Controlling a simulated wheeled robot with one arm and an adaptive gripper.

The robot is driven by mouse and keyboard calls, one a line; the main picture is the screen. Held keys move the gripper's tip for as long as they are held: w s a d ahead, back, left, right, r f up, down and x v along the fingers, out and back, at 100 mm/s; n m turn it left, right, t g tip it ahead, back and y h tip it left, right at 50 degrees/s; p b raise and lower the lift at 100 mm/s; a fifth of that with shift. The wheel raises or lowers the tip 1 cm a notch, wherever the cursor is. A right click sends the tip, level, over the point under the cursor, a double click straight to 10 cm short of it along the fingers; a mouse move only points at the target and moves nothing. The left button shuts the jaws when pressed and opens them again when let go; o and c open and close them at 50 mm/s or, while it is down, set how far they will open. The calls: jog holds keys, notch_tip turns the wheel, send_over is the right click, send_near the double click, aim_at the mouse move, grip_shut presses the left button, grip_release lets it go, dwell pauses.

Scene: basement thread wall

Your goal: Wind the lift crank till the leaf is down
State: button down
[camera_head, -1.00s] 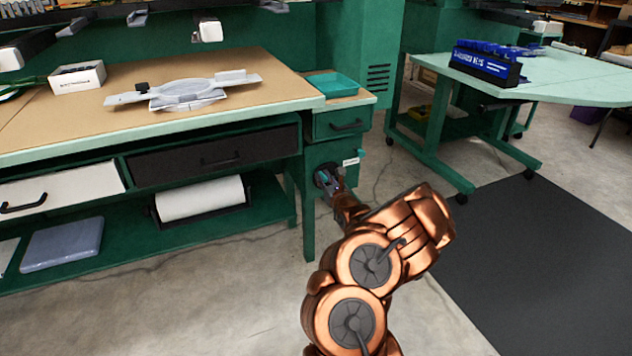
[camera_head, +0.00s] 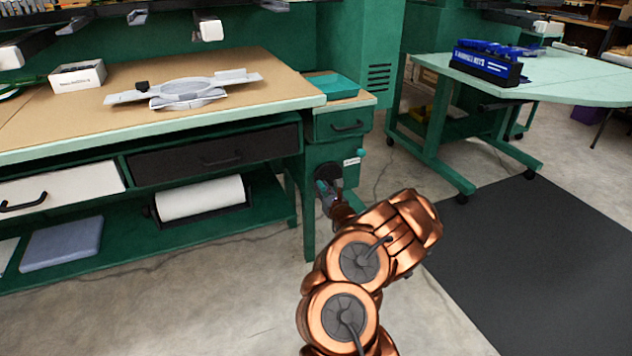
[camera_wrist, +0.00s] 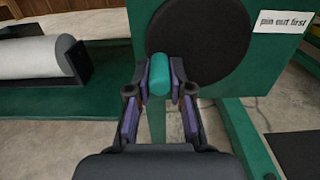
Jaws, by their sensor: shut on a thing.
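The crank's black round disc (camera_wrist: 200,40) is on the green cabinet front, under the small side top (camera_head: 362,97) at the right end of the bench. Its teal handle (camera_wrist: 159,75) sits between my fingertips in the wrist view. My gripper (camera_head: 323,186) is shut on that handle, low on the cabinet front; it also shows in the wrist view (camera_wrist: 160,82). A white label (camera_wrist: 283,21) reads "pin out first". A teal knob (camera_head: 361,153) is beside the label in the head view. I cannot tell for certain which surface is the leaf.
A teal tray (camera_head: 333,84) lies on the side top. The bench leg (camera_head: 308,215) stands close left of my gripper. A paper roll (camera_head: 200,198) is under the bench. A pale green table (camera_head: 560,88) stands at the right, with a dark mat (camera_head: 550,255) on the floor.

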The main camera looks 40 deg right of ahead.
jog(key=d+f+b, duration=0.1)
jog(key=s+d+f+b, duration=0.1)
jog(key=d, duration=0.1)
jog(key=shift+s+d+f, duration=0.15)
jog(key=shift+s+d, duration=0.05)
jog(key=shift+d, duration=0.1)
jog(key=d+r, duration=0.1)
jog(key=d+r+b, duration=0.1)
jog(key=d, duration=0.1)
jog(key=shift+s+r, duration=0.15)
jog(key=shift+s, duration=0.25)
jog(key=c, duration=1.1)
grip_release()
jog(key=shift+a, duration=0.1)
jog(key=shift+o, duration=0.3)
jog(key=shift+f, duration=0.2)
